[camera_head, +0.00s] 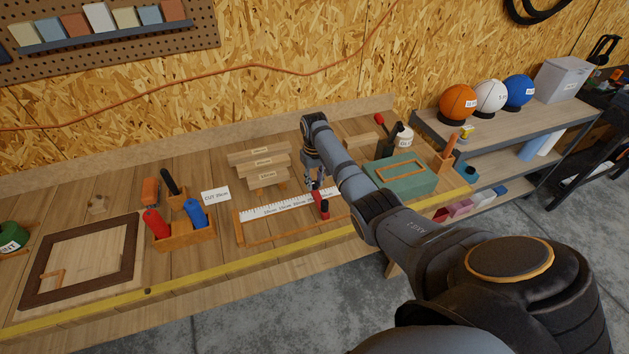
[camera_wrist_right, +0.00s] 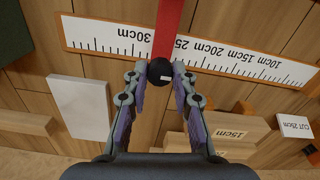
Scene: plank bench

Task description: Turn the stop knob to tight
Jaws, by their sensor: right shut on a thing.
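The stop is a red block (camera_head: 321,205) on the white ruler strip (camera_head: 280,210) of the measuring jig. In the right wrist view the red stop (camera_wrist_right: 173,22) crosses the ruler (camera_wrist_right: 105,36) close to the 25 cm mark. Whether the knob is tight or loose cannot be read. My left gripper is not in view.
Stacked planks with length labels (camera_head: 262,163) lie behind the ruler. A tool caddy (camera_head: 182,238) and a dark frame (camera_head: 82,262) are to the left. A green box (camera_head: 402,176) stands at the right. A "CUT" card (camera_head: 216,197) stands near the caddy.

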